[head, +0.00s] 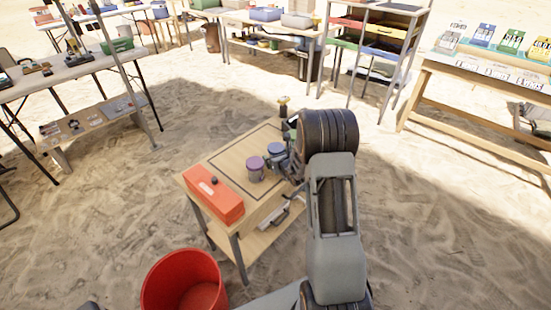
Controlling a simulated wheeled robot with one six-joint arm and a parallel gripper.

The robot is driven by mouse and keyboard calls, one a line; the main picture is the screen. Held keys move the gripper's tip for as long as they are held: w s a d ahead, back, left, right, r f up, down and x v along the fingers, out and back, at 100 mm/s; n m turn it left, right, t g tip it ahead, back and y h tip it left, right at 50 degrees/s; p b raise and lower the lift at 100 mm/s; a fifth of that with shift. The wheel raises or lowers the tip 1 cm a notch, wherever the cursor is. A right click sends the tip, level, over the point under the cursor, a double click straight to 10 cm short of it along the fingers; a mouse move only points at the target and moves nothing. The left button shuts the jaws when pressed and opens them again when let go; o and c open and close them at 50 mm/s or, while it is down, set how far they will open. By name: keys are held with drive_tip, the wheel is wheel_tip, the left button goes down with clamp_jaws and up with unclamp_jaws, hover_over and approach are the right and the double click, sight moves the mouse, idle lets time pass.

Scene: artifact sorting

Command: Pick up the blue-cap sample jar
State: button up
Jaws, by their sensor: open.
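The blue-cap sample jar (275,149) stands upright on the small wooden table (228,160), near its right side. A purple-cap jar (256,169) stands just left of it and nearer to me. My gripper (287,165) is low over the table, beside the blue-cap jar on its right. It is open. My arm hides part of the gripper and the table's right end, so I cannot tell whether a finger touches the jar.
A red-orange box (213,201) lies on the table's near left side. A small brass object (283,105) stands at the back corner. A red bucket (183,283) sits on the sand in front. Other tables and a shelf rack (372,50) stand farther off.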

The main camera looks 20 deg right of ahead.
drive_tip(key=shift+c, duration=0.3)
drive_tip(key=c, duration=0.9)
drive_tip(key=shift+c, duration=0.4)
drive_tip(key=shift+r, duration=0.1)
